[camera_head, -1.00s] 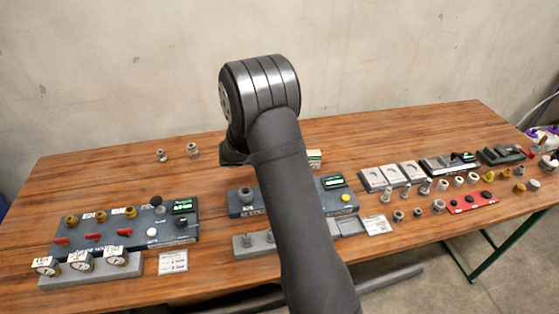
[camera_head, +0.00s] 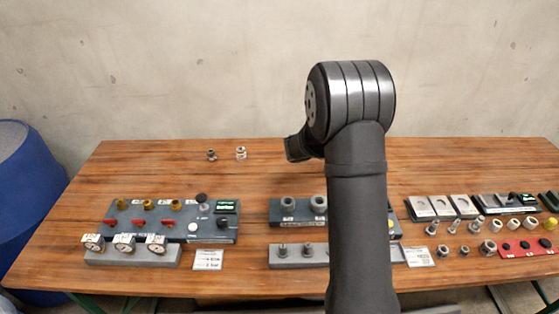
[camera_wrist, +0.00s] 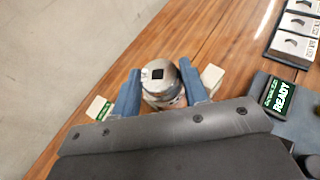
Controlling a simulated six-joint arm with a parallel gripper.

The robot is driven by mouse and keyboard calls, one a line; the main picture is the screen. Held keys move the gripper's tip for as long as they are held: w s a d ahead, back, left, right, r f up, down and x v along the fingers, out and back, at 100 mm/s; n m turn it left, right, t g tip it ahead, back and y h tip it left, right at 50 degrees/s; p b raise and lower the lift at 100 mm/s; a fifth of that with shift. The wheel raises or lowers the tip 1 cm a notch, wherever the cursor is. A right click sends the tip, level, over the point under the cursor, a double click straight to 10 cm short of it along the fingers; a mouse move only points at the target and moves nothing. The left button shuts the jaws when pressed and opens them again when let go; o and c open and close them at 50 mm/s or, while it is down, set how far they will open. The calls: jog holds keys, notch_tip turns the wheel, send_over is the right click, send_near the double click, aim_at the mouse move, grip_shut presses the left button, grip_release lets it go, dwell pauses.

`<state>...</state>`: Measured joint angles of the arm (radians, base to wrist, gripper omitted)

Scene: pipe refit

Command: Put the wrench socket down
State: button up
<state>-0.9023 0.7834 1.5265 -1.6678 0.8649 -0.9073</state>
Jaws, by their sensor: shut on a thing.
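The wrench socket (camera_wrist: 160,82) is a shiny metal cylinder with a dark square hole facing the wrist camera. My gripper (camera_wrist: 160,84) is shut on it, with one blue finger on each side. In the wrist view it shows over the wooden table; whether its lower end touches anything is hidden. In the head view my own arm hides the gripper and the socket.
Pale blocks (camera_wrist: 98,107) show beside the fingers. A panel with a green READY screen (camera_wrist: 280,97) is at right. A grey-blue panel with two grey round pieces (camera_head: 302,220) stands left of my arm. Two small fittings (camera_head: 240,153) lie at the back; table around them is clear.

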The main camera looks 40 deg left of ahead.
jog(key=a+n+g+y, duration=0.1)
jog(key=a+n+y, duration=0.5)
jog(key=a, duration=0.5)
jog(key=shift+a+f+g+y, duration=0.2)
jog(key=shift+f+g+y, duration=0.1)
jog(key=shift+y, duration=0.3)
jog(key=shift+s+a+f+n+y, duration=0.2)
jog(key=shift+s+a+n+y, duration=0.15)
jog(key=shift+a+n+y, duration=0.25)
jog(key=shift+g, duration=0.3)
jog(key=shift+s+a+f, duration=0.75)
jog(key=shift+a+f, duration=1.1)
jog(key=shift+s+a+f, duration=0.7)
jog(key=shift+a+f, duration=1.1)
jog(key=shift+s+a+f, duration=0.75)
jog(key=shift+a+f, duration=1.1)
jog(key=shift+f, duration=0.25)
jog(key=o, duration=1.2)
jog(key=shift+o, duration=0.2)
jog(key=shift+r, duration=0.1)
